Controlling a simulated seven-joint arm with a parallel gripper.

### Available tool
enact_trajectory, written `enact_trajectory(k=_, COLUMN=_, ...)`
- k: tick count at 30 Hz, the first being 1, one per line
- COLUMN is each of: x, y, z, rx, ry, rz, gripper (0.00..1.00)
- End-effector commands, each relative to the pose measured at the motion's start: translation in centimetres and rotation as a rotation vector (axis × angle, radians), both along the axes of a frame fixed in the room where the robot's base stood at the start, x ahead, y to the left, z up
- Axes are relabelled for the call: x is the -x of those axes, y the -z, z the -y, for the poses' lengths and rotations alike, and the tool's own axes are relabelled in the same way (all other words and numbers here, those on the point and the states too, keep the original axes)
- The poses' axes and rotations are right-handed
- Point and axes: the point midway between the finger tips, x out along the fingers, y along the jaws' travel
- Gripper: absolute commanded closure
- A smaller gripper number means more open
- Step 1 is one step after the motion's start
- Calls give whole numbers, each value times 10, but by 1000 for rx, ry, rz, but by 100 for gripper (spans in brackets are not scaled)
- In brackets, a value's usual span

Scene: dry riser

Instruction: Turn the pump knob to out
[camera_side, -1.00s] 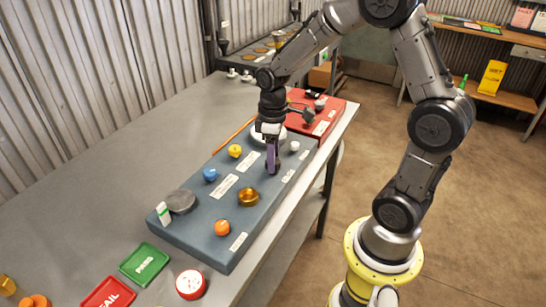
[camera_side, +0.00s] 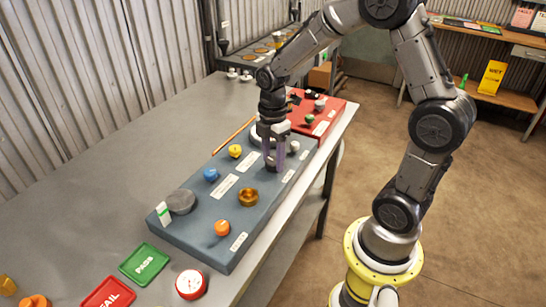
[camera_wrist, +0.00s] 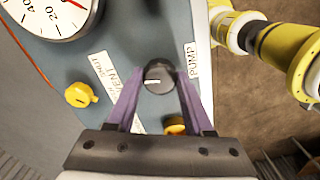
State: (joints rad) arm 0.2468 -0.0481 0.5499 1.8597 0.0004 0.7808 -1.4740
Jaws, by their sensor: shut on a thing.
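The pump knob (camera_wrist: 158,76) is a dark round knob with a white pointer mark, beside a label reading PUMP (camera_wrist: 191,61) in the wrist view. The white mark lies roughly across the picture, level between the two fingers. My gripper (camera_wrist: 160,80) has its purple fingers on either side of the knob, shut on it.
On the panel are a yellow knob (camera_side: 235,151), a blue knob (camera_side: 211,174), a brass knob (camera_side: 248,197), an orange knob (camera_side: 222,228) and a white gauge (camera_wrist: 52,14). A red panel (camera_side: 325,122) stands behind. Green PASS (camera_side: 145,263) and red FAIL (camera_side: 109,294) trays lie in front.

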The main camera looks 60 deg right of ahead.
Motion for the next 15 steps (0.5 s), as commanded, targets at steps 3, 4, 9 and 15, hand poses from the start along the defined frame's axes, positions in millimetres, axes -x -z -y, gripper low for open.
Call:
enact_trajectory(k=3, x=-1, y=-3, z=1, rx=2, ry=-72, rz=5, gripper=100)
enact_trajectory(k=4, x=-1, y=-3, z=1, rx=2, ry=-88, rz=6, gripper=100)
enact_trajectory(k=9, x=-1, y=-3, z=1, rx=3, ry=-156, rz=5, gripper=100)
enact_trajectory(k=15, x=-1, y=-3, z=1, rx=3, ry=-195, rz=5, gripper=100)
